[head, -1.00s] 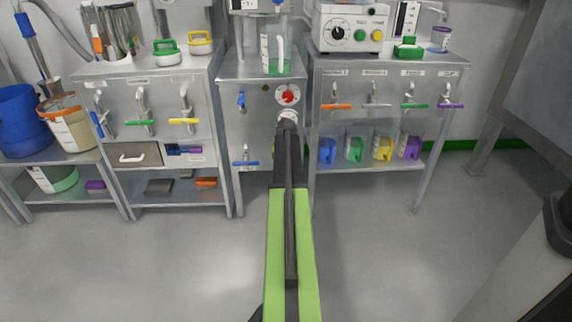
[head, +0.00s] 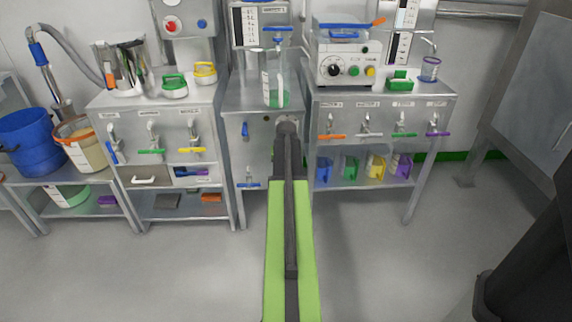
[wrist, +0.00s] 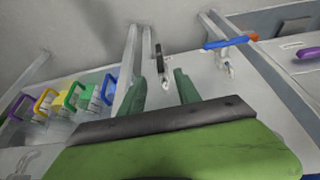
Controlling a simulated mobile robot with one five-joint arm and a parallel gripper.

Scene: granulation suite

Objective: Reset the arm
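My green and black arm (head: 290,235) reaches straight forward in the head view, its dark end in front of the middle steel cabinet (head: 262,97). My gripper's fingers are hidden there behind the arm's end. In the wrist view my gripper (wrist: 160,76) shows two green fingers spread apart, with nothing held between them. A small black-handled fitting (wrist: 162,66) shows beyond the gap; I cannot tell its distance. A blue-handled tap (wrist: 229,42) is to the right of the fingers.
A clear spray bottle (head: 275,82) stands on the middle cabinet. Coloured jugs (head: 376,166) line the right bench's lower shelf. A blue bucket (head: 32,140) is at left. A dark column (head: 530,240) rises at right. The floor (head: 385,265) before the benches is clear.

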